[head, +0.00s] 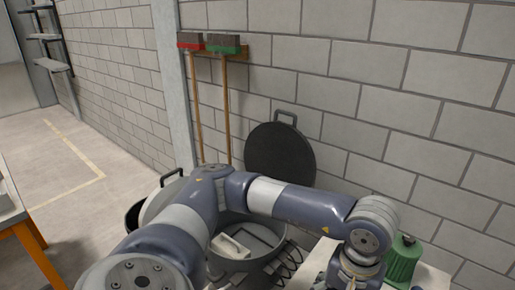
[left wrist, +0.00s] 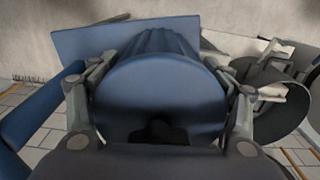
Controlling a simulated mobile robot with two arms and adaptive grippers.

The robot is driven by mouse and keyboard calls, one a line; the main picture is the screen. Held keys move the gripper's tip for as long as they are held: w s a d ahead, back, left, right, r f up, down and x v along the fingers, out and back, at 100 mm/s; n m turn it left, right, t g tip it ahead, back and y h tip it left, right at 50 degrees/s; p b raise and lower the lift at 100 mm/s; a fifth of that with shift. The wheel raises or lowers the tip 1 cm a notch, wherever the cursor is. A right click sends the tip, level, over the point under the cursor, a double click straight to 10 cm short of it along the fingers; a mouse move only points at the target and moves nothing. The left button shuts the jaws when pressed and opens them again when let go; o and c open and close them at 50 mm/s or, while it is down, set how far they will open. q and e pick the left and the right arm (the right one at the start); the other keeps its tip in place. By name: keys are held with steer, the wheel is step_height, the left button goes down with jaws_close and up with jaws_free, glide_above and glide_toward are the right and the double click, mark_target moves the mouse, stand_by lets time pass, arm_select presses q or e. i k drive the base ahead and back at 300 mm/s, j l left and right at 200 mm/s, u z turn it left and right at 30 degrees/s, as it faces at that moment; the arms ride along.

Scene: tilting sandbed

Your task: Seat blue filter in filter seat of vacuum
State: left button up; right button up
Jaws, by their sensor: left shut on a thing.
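In the left wrist view, the blue filter (left wrist: 160,85) has a rounded end facing the camera and a ribbed body behind it. My left gripper (left wrist: 160,112) is shut on it, with a finger on each side. In the head view, my left wrist (head: 362,245) points down at the lower right; its fingertips and the filter are not clearly visible. An open grey round tub (head: 236,266), possibly the vacuum, stands left of that wrist, partly behind my arm. A pale rectangular frame (head: 232,246) shows inside it; I cannot tell whether this is the filter seat. My right gripper is out of view.
A dark round lid (head: 280,153) leans against the block wall behind the tub. A green container (head: 403,262) stands right of my wrist on a pale surface. Two brooms (head: 225,110) hang on the wall. An orange-legged table (head: 40,262) is at the left; the floor there is clear.

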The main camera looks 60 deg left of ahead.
mark_target(249, 246)
steer(key=u, duration=1.75)
